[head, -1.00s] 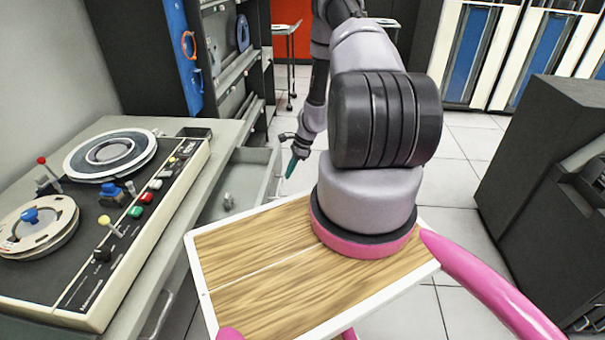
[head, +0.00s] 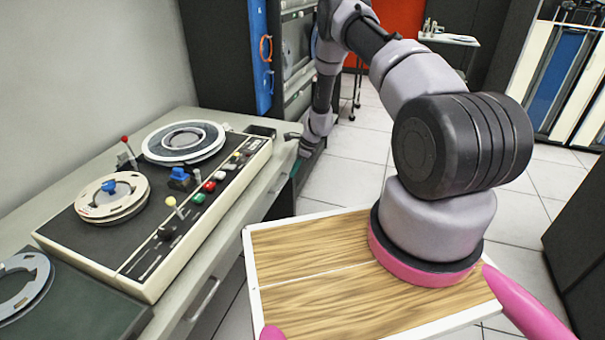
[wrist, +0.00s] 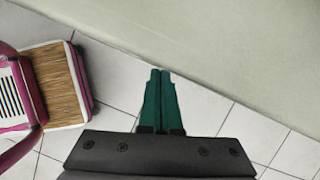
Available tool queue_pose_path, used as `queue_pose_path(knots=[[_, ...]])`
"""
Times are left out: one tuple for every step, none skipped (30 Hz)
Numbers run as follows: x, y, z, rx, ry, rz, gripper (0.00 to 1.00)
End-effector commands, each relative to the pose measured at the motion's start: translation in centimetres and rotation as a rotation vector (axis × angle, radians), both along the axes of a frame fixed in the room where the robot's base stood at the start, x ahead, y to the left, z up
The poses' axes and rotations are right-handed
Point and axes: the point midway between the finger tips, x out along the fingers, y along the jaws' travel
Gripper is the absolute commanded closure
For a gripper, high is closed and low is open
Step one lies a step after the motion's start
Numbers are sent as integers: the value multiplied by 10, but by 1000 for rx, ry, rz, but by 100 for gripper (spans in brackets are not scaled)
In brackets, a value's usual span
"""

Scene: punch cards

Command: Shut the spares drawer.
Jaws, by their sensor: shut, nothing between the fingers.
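The spares drawer's pale grey front (head: 272,190) is at the far end of the desk in the head view. No open tray shows, and the front looks about flush with the desk, though a small gap cannot be ruled out. My gripper (head: 296,168) hangs at that front, largely hidden behind its own wrist. In the wrist view my gripper (wrist: 160,75) has its two green fingers together, with nothing between them. A flat pale surface (wrist: 250,45), apparently the drawer front, lies just beyond the tips. I cannot tell whether they touch it.
The grey desk (head: 222,127) carries a tape deck (head: 190,215) with reels and knobs. A dark rack (head: 215,60) stands behind it. My wooden-topped base is close to the desk front. Tiled floor (head: 345,180) is clear to the right; a dark cabinet (head: 575,230) stands at far right.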

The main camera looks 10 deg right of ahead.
Motion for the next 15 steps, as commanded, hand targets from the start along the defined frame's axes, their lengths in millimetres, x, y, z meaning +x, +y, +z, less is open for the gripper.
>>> queue_pose_path(knots=[[2,2,0,0,-1,1,100],[2,3,0,0,-1,1,100],[3,3,0,0,-1,0,100],[3,4,0,1,-1,0,100],[3,4,0,1,-1,0,100],[3,5,0,1,-1,-1,100],[3,5,0,1,-1,0,100],[3,5,0,2,-1,0,100],[3,5,0,2,-1,0,100],[3,5,1,2,-1,0,100],[3,6,1,3,-1,0,100],[3,6,1,3,-1,0,100],[3,6,1,3,-1,0,100],[3,6,1,3,-1,0,100],[3,6,1,4,-1,0,100]])
